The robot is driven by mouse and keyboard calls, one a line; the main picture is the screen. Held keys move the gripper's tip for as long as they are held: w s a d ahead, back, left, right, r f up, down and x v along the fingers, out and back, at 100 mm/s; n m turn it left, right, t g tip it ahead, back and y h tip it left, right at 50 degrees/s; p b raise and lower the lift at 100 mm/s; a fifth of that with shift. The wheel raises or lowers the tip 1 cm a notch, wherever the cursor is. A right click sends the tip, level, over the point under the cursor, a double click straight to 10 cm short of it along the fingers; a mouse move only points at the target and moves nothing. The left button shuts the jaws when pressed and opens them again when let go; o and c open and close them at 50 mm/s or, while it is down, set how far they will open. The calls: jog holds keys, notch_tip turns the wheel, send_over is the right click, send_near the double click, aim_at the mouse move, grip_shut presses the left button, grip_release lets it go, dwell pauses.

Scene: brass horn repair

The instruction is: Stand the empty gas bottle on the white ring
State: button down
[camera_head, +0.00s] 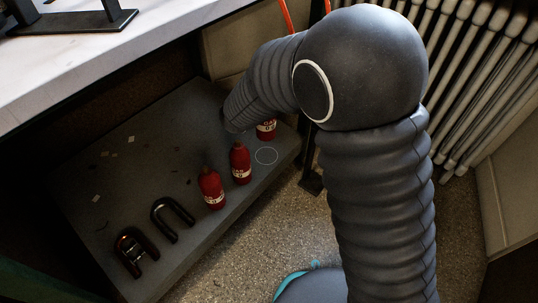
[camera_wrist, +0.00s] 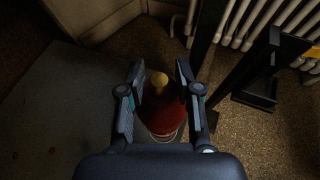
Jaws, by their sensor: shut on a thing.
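My gripper (camera_wrist: 160,74) is shut on a red gas bottle (camera_wrist: 163,118) with a yellowish top, one finger on each side of it. In the head view, a red bottle (camera_head: 266,130), partly hidden by my arm, looks like the held one. The white ring (camera_head: 266,156) is a thin outline on the grey surface, just in front of that bottle. A pale curved band shows below the bottle in the wrist view; I cannot tell whether it is the ring or the label. Two other red bottles, one nearer (camera_head: 211,188) and one farther (camera_head: 240,163), stand upright to the left.
The low grey shelf (camera_head: 130,160) carries small scraps and two dark U-shaped pieces (camera_head: 172,219) (camera_head: 135,252) at its front left. A white worktop (camera_head: 150,50) overhangs it. A radiator (camera_head: 480,80) stands at the right. A dark upright post shows in the wrist view (camera_wrist: 245,85).

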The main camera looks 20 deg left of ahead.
jog(key=shift+w+f+b, duration=0.2)
jog(key=shift+f+b, duration=0.4)
jog(key=shift+f, duration=2.35)
jog(key=shift+w+f+b, duration=0.15)
jog(key=shift+f+b, duration=0.4)
jog(key=shift+f, duration=2.5)
jog(key=c, duration=0.8)
grip_release()
jog(key=shift+s+r, duration=0.15)
jog(key=shift+r, duration=0.05)
jog(key=p+v, duration=0.1)
jog(key=v, duration=1)
jog(key=shift+s+r, duration=0.15)
jog(key=shift+s, duration=0.2)
